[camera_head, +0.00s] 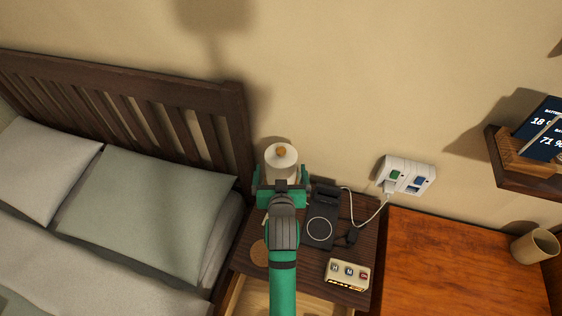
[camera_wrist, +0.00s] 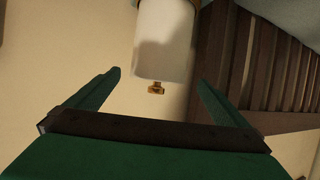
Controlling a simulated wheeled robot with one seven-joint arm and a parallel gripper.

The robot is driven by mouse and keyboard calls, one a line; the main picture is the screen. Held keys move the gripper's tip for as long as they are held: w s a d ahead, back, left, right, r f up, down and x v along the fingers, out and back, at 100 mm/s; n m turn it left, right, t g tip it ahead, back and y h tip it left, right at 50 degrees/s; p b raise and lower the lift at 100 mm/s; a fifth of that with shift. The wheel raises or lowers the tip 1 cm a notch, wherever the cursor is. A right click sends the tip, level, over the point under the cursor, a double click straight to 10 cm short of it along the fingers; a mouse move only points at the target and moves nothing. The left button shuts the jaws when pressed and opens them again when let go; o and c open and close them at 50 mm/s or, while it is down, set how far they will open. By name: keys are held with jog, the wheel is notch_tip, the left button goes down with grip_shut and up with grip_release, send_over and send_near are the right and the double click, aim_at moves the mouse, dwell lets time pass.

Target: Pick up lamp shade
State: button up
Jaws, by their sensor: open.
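The lamp shade (camera_head: 276,162) is a pale, off-white cylinder with a small orange-brown knob on top. It stands at the back of the nightstand, close to the wall. In the wrist view the shade (camera_wrist: 165,40) appears upside down, with its brass-coloured knob (camera_wrist: 156,88) pointing down the picture. My gripper (camera_head: 282,176) is open, its green fingers to either side of the shade in the head view. In the wrist view my gripper (camera_wrist: 158,78) has the knob between its fingertips and most of the shade beyond them, with no visible contact. The lamp's lower part is hidden.
The dark wooden nightstand (camera_head: 361,270) also holds a black charging pad (camera_head: 320,230), a small clock (camera_head: 347,274) and a round coaster (camera_head: 260,253). The bed headboard (camera_head: 140,115) is close on the left. A wall outlet (camera_head: 406,175) with a white cable is on the right.

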aim_at(281, 159)
jog(key=shift+x, duration=3.85)
jog(key=shift+d+r, duration=0.15)
jog(key=shift+c, duration=0.6)
jog(key=c, duration=1.1)
jog(key=shift+r, duration=0.1)
